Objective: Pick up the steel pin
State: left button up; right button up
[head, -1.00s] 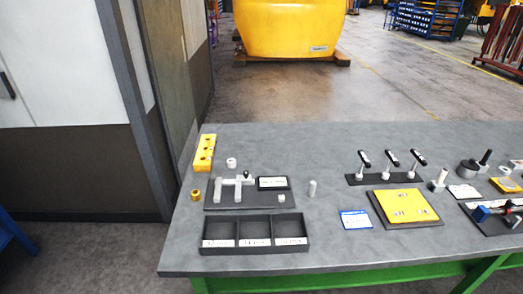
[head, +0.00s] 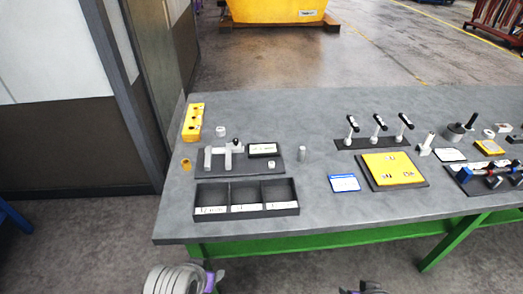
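A small upright grey cylinder, which looks like the steel pin (head: 302,154), stands alone on the grey table (head: 315,200), right of the dark fixture plate (head: 275,160). Nothing touches it. Part of my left arm, with what looks like its gripper (head: 212,279), shows at the bottom edge, in front of and below the table. A small dark part of my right gripper (head: 366,288) shows at the bottom edge, right of centre. Both are well away from the pin. Their fingers are too cut off to read.
A black three-compartment tray (head: 247,210) lies at the front left. A yellow block (head: 193,122), a brass ring (head: 186,164) and a pale ring (head: 221,131) are nearby. A clamp rack (head: 375,143) and yellow plate (head: 392,168) stand right. The table around the pin is clear.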

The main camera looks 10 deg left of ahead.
aim_at(302, 150)
jog(key=i+u, duration=0.25)
jog(key=u, duration=0.2)
jog(key=i+u, duration=0.2)
jog(key=u, duration=0.25)
